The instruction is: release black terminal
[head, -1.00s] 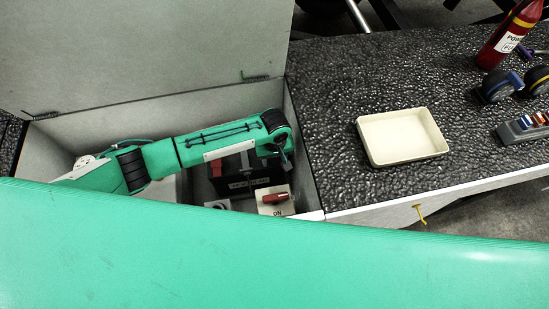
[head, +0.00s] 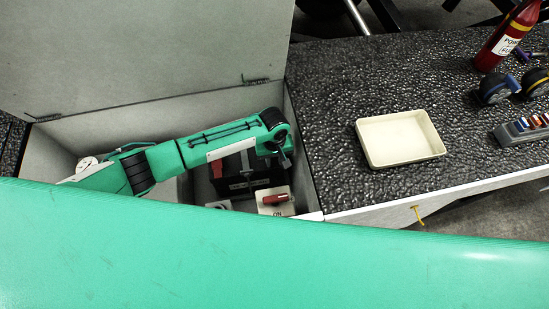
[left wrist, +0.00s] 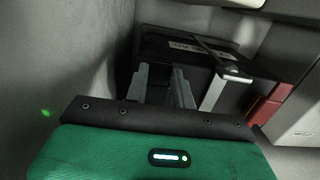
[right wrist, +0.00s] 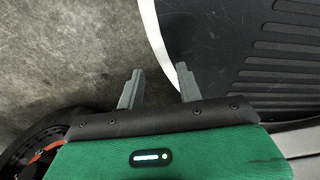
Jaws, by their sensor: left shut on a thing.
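The black battery (head: 240,187) sits in the open grey compartment, with a red terminal piece (head: 216,168) at its left and a grey strap over it. In the left wrist view the battery (left wrist: 165,50) is just beyond my fingers, with a metal bracket (left wrist: 213,93) to the right. My left gripper (head: 280,160) points down at the battery's right end. In its wrist view the left gripper (left wrist: 159,85) is shut on a dark piece, apparently the black terminal, mostly hidden between the fingers. My right gripper (right wrist: 158,88) is open and empty above the floor.
A red rotary switch (head: 275,198) on a plate marked ON is close right of the battery. The compartment's lid (head: 140,50) stands open behind. A cream tray (head: 400,138) sits on the black textured top, with clear room around it. A red bottle (head: 505,35) stands farther right.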

